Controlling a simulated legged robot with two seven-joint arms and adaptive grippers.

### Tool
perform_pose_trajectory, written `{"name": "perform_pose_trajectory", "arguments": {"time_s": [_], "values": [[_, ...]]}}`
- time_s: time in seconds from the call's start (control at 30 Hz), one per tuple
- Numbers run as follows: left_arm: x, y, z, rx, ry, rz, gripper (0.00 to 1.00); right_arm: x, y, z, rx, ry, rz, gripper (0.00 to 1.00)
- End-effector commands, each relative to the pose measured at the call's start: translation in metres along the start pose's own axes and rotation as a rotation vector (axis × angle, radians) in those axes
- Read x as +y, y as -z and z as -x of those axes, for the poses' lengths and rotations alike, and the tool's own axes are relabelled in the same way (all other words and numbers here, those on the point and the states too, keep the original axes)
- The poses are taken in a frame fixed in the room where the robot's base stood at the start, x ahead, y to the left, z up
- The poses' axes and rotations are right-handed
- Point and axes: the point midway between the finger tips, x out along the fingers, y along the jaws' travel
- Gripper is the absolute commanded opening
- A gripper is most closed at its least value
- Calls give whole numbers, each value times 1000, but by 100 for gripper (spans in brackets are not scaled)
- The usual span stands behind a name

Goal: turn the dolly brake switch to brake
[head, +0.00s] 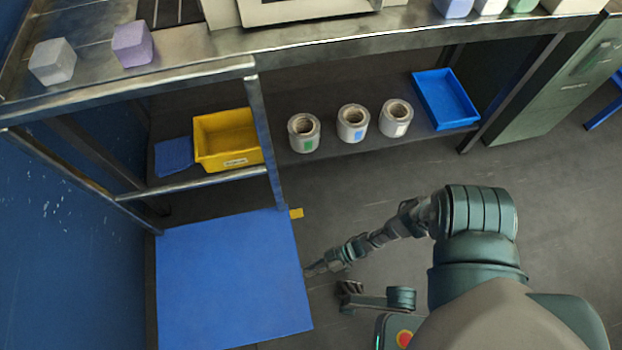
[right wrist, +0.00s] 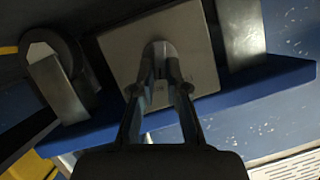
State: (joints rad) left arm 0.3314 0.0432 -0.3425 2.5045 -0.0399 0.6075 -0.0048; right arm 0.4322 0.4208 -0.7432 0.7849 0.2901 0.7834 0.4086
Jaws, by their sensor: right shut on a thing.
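The dolly (head: 230,285) is a flat blue platform on the floor at the lower left of the head view. Its blue edge (right wrist: 225,107) also crosses the right wrist view. There, a grey plate (right wrist: 120,52) carries a grey rounded brake switch (right wrist: 158,48). My right gripper (head: 313,270) is low at the dolly's right edge in the head view; its tips are small there. In the right wrist view its two fingers (right wrist: 160,82) are closed on the switch. The markings on the plate are too faint to read.
A caster wheel (right wrist: 65,60) and a metal bracket (right wrist: 241,35) flank the plate. Behind the dolly, a metal bench holds a yellow bin (head: 228,160), several rolls and a blue tray (head: 470,124) on its lower shelf.

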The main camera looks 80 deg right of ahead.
Motion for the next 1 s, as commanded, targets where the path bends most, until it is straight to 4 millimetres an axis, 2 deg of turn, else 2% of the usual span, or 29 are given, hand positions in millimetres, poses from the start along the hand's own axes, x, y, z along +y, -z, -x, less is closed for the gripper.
{"name": "perform_pose_trajectory", "arguments": {"time_s": [0.4,0.97,1.0], "values": [[0,-1,1,-1,0,0,39,6,0,-4,-3,71,-188,0],[0,-1,1,-1,0,0,39,5,0,-4,1,85,-221,0],[0,-1,1,-1,0,0,39,5,0,-4,1,85,-221,16]]}}
